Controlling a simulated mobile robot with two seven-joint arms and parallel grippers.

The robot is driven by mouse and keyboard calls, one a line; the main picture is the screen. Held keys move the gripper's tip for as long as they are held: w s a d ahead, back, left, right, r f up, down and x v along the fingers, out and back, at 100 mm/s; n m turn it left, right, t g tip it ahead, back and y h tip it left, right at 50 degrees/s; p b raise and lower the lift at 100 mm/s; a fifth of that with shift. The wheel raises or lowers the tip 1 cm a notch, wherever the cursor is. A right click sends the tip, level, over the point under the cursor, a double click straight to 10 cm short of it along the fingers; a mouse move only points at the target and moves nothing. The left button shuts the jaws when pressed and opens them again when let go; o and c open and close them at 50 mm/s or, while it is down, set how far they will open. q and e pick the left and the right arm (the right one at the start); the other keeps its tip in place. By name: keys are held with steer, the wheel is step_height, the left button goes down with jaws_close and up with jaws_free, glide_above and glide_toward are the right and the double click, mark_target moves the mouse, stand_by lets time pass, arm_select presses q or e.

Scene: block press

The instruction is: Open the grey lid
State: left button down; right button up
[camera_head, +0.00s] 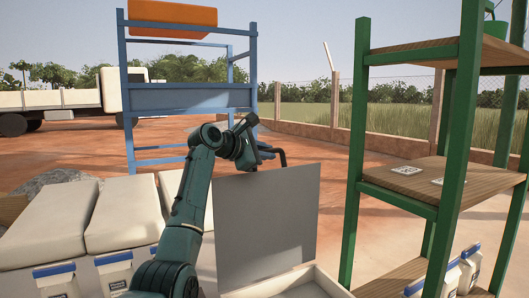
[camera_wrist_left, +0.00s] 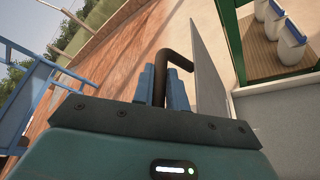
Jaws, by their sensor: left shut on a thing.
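The grey lid (camera_head: 262,222) stands raised, close to upright, at the back of a pale box (camera_head: 305,284) low in the head view. The box's inside is mostly out of the frame. A dark bent handle (camera_wrist_left: 174,58) shows beside the lid (camera_wrist_left: 211,85) in the left wrist view. My left gripper (camera_head: 258,154) is at the lid's top edge, with its blue fingers (camera_wrist_left: 167,88) shut on the handle. My right gripper is not in view.
A green shelf rack (camera_head: 361,150) with wooden boards stands close to the right of the lid. White containers (camera_head: 459,275) sit on its lowest board. Pale cushioned boxes (camera_head: 125,215) stand at left. A blue frame (camera_head: 190,97) stands behind.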

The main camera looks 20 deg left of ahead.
arm_select(q)
steer(key=shift+f, duration=0.3)
steer(key=c, duration=1.5)
jaws_free()
steer(key=shift+a, duration=0.1)
steer(key=shift+o, duration=0.5)
steer(key=shift+r, duration=0.2)
steer(key=b+v, duration=0.3)
steer(key=v, duration=1)
